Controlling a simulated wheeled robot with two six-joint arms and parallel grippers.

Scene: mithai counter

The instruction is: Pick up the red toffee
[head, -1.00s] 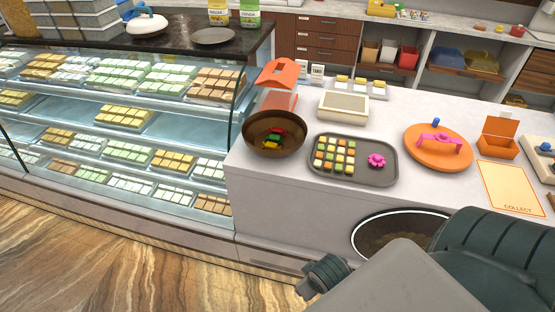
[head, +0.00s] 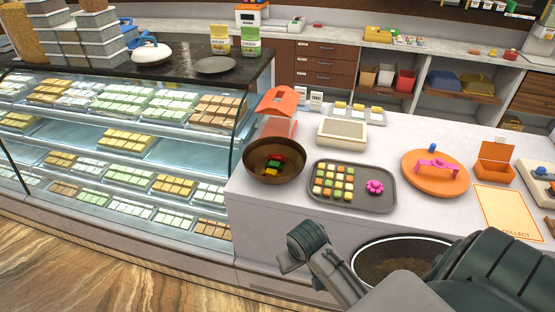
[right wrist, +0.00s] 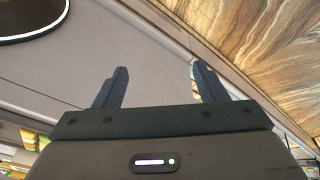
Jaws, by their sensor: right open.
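The red toffee (head: 280,157) lies in a brown round bowl (head: 297,174) on the white counter, together with a green toffee (head: 274,164) and a yellow toffee (head: 270,171). They lie close together. My right arm comes in from the lower right of the head view, in front of the counter and below the bowl. My right gripper (right wrist: 158,84) shows in the right wrist view, with its two dark fingers wide apart and nothing between them. The bowl and toffees are not in that view. My left gripper is out of view.
A grey tray (head: 385,204) with rows of sweets and a pink flower-shaped piece (head: 375,187) stands right of the bowl. An orange round stand (head: 411,181) is further right. The glass display case (head: 234,130) borders the bowl's left. An orange house-shaped box (head: 277,103) stands behind it.

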